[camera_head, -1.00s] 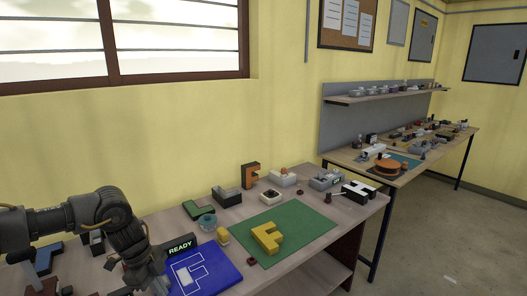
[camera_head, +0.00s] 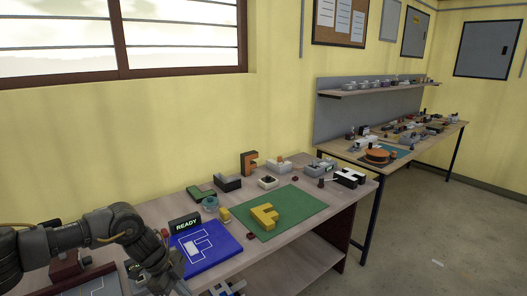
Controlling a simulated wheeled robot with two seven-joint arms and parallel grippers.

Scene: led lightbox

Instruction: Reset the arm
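My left arm comes in from the left, and its dark wrist bends down at the lower left. My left gripper (camera_head: 170,283) is near the bottom edge, in front of the blue panel; its fingers are too small and covered to read. The blue panel (camera_head: 222,254) has a white F outline and a READY sign (camera_head: 185,223) behind it. A yellow letter F (camera_head: 264,216) lies on the green mat (camera_head: 309,208), apart from my gripper. My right gripper does not show.
An orange F block (camera_head: 249,162), small grey devices and a black-and-white letter piece (camera_head: 348,178) stand along the table's back. A white-outlined board (camera_head: 100,287) lies under my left arm. A grey piece (camera_head: 226,288) shows at the bottom edge. A second bench (camera_head: 430,137) stands farther right.

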